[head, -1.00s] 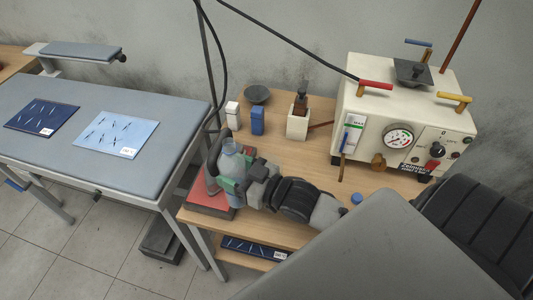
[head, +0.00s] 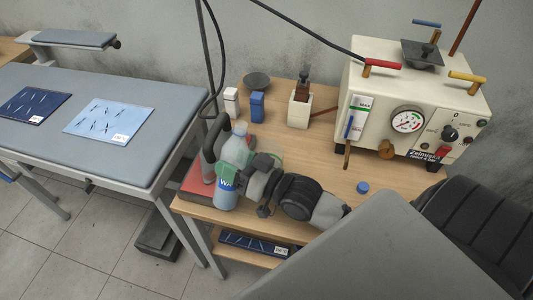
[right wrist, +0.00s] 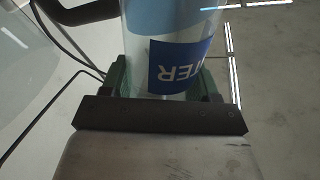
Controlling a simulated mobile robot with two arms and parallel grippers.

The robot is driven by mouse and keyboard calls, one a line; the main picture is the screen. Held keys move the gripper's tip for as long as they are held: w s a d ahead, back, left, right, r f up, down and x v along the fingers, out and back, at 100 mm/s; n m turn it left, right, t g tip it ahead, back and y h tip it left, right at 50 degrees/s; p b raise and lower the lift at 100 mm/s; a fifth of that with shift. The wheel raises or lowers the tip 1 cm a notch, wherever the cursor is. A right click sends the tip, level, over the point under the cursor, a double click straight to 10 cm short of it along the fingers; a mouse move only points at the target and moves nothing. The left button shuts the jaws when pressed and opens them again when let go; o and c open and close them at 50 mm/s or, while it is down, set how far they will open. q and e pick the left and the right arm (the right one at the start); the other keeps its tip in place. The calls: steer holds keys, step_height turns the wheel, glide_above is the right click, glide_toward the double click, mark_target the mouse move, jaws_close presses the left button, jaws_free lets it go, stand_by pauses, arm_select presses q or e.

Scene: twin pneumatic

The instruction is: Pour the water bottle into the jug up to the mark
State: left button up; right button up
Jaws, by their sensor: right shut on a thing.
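My right gripper (head: 228,177) is shut around the clear water bottle (head: 239,148), near its blue label. The bottle leans a little, its top toward the right in the head view. It also shows large between the fingers in the right wrist view (right wrist: 178,28), with its label upside down. A dark curved handle (head: 209,136) stands just left of the bottle, with a pale see-through body under it that may be the jug. The bottle partly hides it, and I cannot make out a mark or a water level. My left gripper is out of view.
A red pad (head: 195,191) lies at the wooden table's left edge. A blue cap (head: 362,187) lies on the table. White and blue boxes (head: 257,106), a dark bowl (head: 257,80) and a cream machine (head: 400,95) with a gauge stand behind. The table's middle is clear.

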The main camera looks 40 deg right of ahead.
steer(key=shift+w+f+m+t+b, duration=0.1)
steer(key=shift+f+m+t+b, duration=0.25)
steer(key=shift+m+b, duration=0.5)
steer(key=shift+d+r+m, duration=0.2)
steer(key=shift+r+m, duration=0.15)
steer(key=shift+m, duration=0.1)
steer(key=shift+d+r+m+b, duration=0.1)
steer(key=shift+r+m+b, duration=0.2)
steer(key=shift+m, duration=0.3)
steer(key=shift+f+m+b, duration=0.3)
steer(key=shift+f+b, duration=0.05)
steer(key=shift+b, duration=0.05)
steer(key=shift+a+f+m+t+h+b, duration=0.2)
steer(key=shift+a+m+t+h+b, duration=0.1)
steer(key=shift+m+t+b, duration=0.15)
steer(key=shift+a+m+b, duration=0.4)
steer(key=shift+m, duration=0.85)
steer(key=shift+s+a+f+m+t+h+b, duration=0.15)
steer(key=shift+f+m+t+h+b, duration=0.1)
steer(key=shift+f+m+b, duration=0.25)
steer(key=shift+s+a+f+m+t+h+b, duration=0.15)
steer(key=shift+f+m+h+b, duration=0.15)
steer(key=shift+m+b, duration=0.2)
steer(key=shift+a+m+h+b, duration=0.15)
steer(key=shift+m+h+b, duration=0.2)
steer(key=shift+m, duration=0.75)
